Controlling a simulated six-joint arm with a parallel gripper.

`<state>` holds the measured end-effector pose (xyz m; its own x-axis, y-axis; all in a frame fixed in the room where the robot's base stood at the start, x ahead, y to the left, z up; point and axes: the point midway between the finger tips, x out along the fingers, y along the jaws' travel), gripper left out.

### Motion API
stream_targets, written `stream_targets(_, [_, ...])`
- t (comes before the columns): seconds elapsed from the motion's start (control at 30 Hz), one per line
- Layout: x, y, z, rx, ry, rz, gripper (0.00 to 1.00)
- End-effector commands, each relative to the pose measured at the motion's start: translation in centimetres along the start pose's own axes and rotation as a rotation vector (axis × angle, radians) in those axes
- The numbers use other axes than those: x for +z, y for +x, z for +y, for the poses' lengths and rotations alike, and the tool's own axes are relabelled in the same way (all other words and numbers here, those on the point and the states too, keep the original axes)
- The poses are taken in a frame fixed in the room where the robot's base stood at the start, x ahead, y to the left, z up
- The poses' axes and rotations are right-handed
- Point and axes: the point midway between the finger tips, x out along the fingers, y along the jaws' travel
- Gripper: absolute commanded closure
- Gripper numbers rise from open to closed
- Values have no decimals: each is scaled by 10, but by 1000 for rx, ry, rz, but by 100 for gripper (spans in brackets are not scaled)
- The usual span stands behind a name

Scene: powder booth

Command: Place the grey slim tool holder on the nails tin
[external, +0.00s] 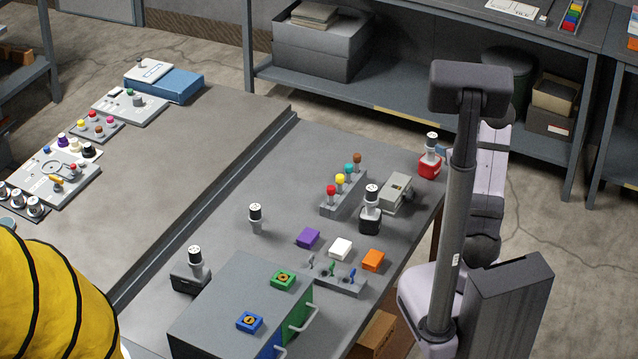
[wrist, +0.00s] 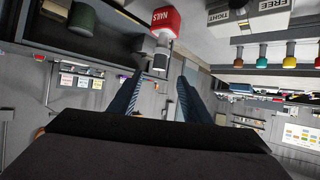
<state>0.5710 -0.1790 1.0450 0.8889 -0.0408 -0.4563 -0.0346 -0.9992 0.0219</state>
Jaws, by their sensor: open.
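The red nails tin (external: 429,168) stands near the far right edge of the bench. A slim grey tool holder (external: 431,147) with a dark top stands upright on it. In the wrist view, the tin (wrist: 166,20) is upside down with its lettering showing, and the holder (wrist: 161,52) extends from its top. My gripper (wrist: 161,72) is open, with its fingers spread either side of the holder's line. I cannot tell whether they touch it. In the external view my arm hides most of the gripper. A similar slim grey holder (external: 255,218) stands directly on the bench.
Similar holders stand on a black tin (external: 370,222) and a dark base (external: 189,281). A grey latched box (external: 397,194) and a rack with coloured knobs (external: 343,194) are left of the nails tin. Purple, white and orange blocks lie nearer. Open bench lies left.

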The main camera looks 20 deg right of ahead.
Motion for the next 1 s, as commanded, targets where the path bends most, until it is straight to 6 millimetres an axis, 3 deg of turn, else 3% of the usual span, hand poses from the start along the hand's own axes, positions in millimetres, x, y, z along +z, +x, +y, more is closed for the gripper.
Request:
stream_targets(0.17, [23,-20,-23,66,-20,-189,56])
stream_targets(0.27, [47,-45,-43,97,-23,-341,56])
stream_targets(0.5, [115,-135,-106,82,-18,-732,56])
stream_targets(0.63, [144,-185,-136,36,-17,-904,56])
stream_targets(0.8, [164,-230,-161,-18,-18,-1045,56])
stream_targets(1.0, [171,-246,-169,-39,-17,-1098,56])
